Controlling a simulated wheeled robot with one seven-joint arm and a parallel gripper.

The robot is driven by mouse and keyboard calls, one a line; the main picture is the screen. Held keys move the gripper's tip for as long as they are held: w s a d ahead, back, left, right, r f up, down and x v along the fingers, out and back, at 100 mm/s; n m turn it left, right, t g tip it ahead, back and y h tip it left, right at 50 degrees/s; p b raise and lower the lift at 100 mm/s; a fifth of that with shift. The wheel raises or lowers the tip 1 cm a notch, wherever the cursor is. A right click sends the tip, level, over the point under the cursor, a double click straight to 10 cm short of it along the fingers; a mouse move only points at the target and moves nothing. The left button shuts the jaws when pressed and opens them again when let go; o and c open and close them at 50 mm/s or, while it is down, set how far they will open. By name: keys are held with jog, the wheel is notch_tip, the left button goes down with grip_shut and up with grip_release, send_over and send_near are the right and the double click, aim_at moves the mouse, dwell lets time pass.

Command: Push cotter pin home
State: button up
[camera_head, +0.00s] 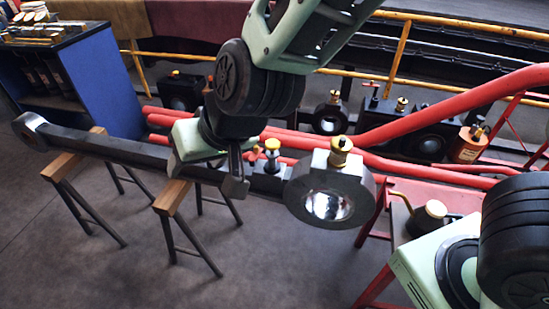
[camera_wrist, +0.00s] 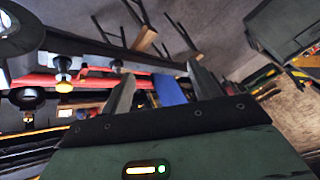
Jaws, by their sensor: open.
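A long dark connecting rod (camera_head: 110,150) lies across wooden-topped trestles, its thick right end a block with a bright round bore (camera_head: 328,204). A brass oil cup (camera_head: 341,146) stands on top of that end. Left of it, a brass-topped upright fitting (camera_head: 272,150) rises from the rod; it seems to show in the wrist view (camera_wrist: 62,68). I cannot make out a separate cotter pin. My gripper (camera_head: 208,180) is open, over or beside the rod just left of the fitting. Its fingers (camera_wrist: 162,88) are apart in the wrist view, with nothing seen gripped.
Thick red pipes (camera_head: 450,100) run behind the rod. A blue cabinet (camera_head: 110,85) stands at the back left. Yellow rails (camera_head: 400,60) cross the back. An orange oil can (camera_head: 468,147) is at the right. The floor in front is bare.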

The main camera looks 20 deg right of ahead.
jog(key=w+f+m+t+h+b, duration=0.25)
jog(key=w+f+t+b, duration=0.2)
jog(key=w+f, duration=0.4)
jog(key=m+t+h+b, duration=0.4)
jog(key=m+h+b, duration=0.5)
jog(key=h+b, duration=0.5)
send_near(275, 140)
jog(key=shift+h, duration=0.35)
jog(key=x, duration=0.3)
jog(key=b+x, duration=0.1)
jog(key=x, duration=0.3)
jog(key=f+x, duration=0.1)
jog(key=x, duration=0.2)
jog(key=shift+w, duration=0.45)
grip_shut()
jog(key=shift+s+f+b, duration=0.1)
jog(key=shift+f+b, duration=0.5)
jog(key=shift+f, duration=2.1)
